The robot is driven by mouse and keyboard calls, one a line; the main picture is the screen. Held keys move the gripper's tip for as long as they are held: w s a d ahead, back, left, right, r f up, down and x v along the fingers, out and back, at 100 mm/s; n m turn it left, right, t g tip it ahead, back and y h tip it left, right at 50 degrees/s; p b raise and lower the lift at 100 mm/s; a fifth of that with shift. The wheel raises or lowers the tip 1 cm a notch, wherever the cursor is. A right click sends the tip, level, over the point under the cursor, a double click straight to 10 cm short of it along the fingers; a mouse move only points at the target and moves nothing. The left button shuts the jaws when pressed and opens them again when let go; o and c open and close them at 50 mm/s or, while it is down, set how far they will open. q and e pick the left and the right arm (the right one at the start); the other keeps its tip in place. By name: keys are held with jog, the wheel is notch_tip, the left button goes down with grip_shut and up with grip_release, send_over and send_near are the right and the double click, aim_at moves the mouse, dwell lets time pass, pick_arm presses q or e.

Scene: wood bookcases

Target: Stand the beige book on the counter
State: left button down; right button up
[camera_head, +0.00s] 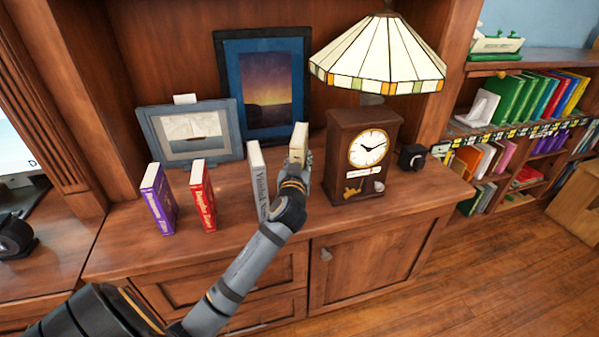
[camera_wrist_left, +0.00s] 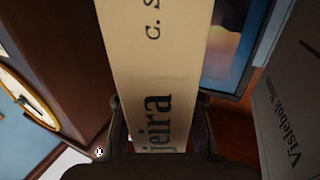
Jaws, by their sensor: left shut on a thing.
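The beige book (camera_head: 299,138) is upright at the counter, between the grey book and the clock. Its spine fills the middle of the left wrist view (camera_wrist_left: 150,70), with dark lettering. My left gripper (camera_head: 297,166) is shut on the beige book, one finger on each side of the spine in the wrist view (camera_wrist_left: 160,120). The wooden counter (camera_head: 225,226) lies below. The book's lower end is hidden by my gripper and arm, so I cannot tell whether it touches the counter. My right gripper is not in view.
A grey book (camera_head: 258,180) stands close left of my gripper, with a red book (camera_head: 203,196) and purple book (camera_head: 158,199) farther left. A wooden clock (camera_head: 345,150) stands close right under a lamp (camera_head: 378,55). Framed pictures (camera_head: 188,135) stand behind.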

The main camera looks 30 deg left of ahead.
pick_arm(q)
notch_tip(320, 180, down, 3)
jog(key=shift+f, duration=0.3)
jog(key=shift+f+b, duration=0.1)
jog(key=shift+b, duration=0.25)
jog(key=c, duration=1)
grip_release()
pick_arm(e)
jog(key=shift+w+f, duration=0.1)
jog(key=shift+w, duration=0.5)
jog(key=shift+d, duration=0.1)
